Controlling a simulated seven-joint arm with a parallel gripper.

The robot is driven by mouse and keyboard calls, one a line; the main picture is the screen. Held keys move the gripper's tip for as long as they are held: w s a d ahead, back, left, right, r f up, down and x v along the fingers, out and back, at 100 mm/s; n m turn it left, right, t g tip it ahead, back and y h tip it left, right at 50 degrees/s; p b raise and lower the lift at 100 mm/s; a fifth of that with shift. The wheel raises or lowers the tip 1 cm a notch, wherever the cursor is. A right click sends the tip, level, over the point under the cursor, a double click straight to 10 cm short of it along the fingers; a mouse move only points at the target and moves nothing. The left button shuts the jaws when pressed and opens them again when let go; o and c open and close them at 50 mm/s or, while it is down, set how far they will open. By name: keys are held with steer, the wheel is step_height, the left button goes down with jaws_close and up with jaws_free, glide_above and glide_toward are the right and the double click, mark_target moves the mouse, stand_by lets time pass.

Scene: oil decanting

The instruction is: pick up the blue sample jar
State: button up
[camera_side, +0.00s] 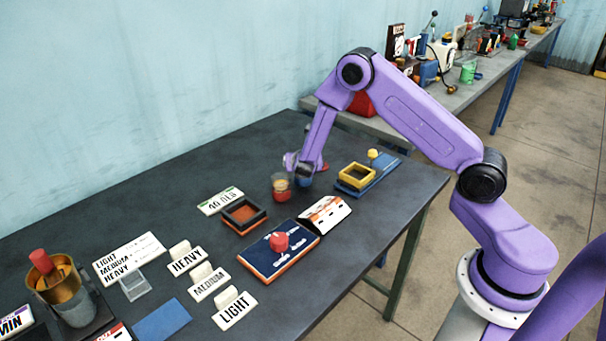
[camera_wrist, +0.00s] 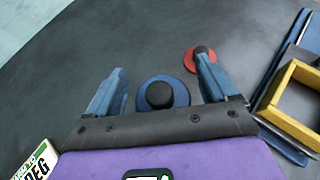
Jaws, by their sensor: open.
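The blue sample jar (camera_wrist: 148,92) shows in the wrist view as a round blue shape with a black knob on top. It lies between the two fingers of my gripper (camera_wrist: 160,66), with dark table showing on both sides of it. My gripper is open and the fingers look apart from the jar. In the side view my gripper (camera_side: 304,163) points down over the table, and the blue jar (camera_side: 304,182) shows partly below it, with its upper part hidden by the fingers.
A red round piece (camera_wrist: 189,60) stands close by, partly hidden by the right finger. A red and amber jar (camera_side: 281,187) stands just left of my gripper. A yellow frame (camera_side: 357,176) on a blue base is to the right. A black-rimmed tray (camera_side: 244,229) sits nearer the camera.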

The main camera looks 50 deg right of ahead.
steer(key=c, duration=1.2)
steer(key=shift+r, duration=0.1)
